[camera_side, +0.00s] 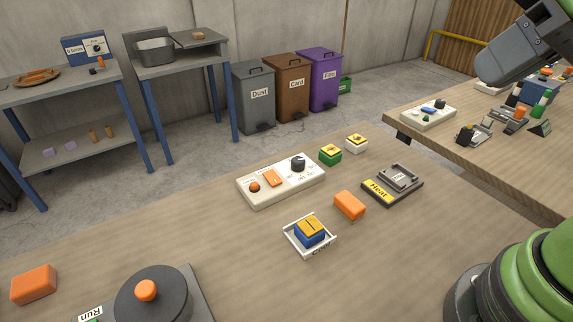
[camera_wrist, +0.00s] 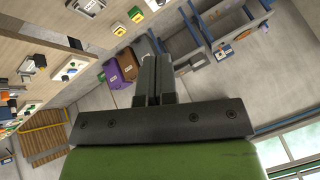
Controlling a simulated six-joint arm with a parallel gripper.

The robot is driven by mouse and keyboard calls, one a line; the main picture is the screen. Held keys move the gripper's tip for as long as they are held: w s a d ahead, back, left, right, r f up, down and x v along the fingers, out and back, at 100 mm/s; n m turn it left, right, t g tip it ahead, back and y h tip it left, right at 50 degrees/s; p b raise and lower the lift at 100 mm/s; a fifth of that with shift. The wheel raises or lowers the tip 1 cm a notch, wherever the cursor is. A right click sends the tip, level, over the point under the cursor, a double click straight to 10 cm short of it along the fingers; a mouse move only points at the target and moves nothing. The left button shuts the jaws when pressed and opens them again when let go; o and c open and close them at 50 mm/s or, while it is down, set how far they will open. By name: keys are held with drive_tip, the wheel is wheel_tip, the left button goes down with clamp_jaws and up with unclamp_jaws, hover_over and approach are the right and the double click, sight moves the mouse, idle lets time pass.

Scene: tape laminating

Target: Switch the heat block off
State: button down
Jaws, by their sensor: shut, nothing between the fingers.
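The heat block (camera_side: 400,178) is a dark grey plate with a lighter raised top and a yellow "Heat" label, lying on the near table in the side view. The panel's small print is not readable. My gripper (camera_wrist: 157,60) is shut and empty in the wrist view, its two grey fingers together, away from the panel and the block. In the side view its fingertips cannot be made out.
An orange block (camera_side: 349,205) lies between the heat block and a white tray (camera_side: 325,250) holding a blue and yellow piece. A round dark device (camera_side: 150,300) is front left. Bare tabletop surrounds the panel's left side.

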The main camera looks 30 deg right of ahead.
drive_tip(key=w+g, duration=0.1)
drive_tip(key=w, duration=0.6)
drive_tip(key=n+g+h, duration=0.2)
drive_tip(key=n, duration=0.2)
hover_over(270, 173)
drive_tip(key=s, duration=0.5)
wheel_tip(270, 173, down, 14)
drive_tip(key=f, duration=0.1)
drive_tip(key=shift+r, duration=0.3)
drive_tip(key=x, duration=1.4)
drive_tip(key=shift+s+f, duration=0.1)
drive_tip(key=shift+s, duration=0.3)
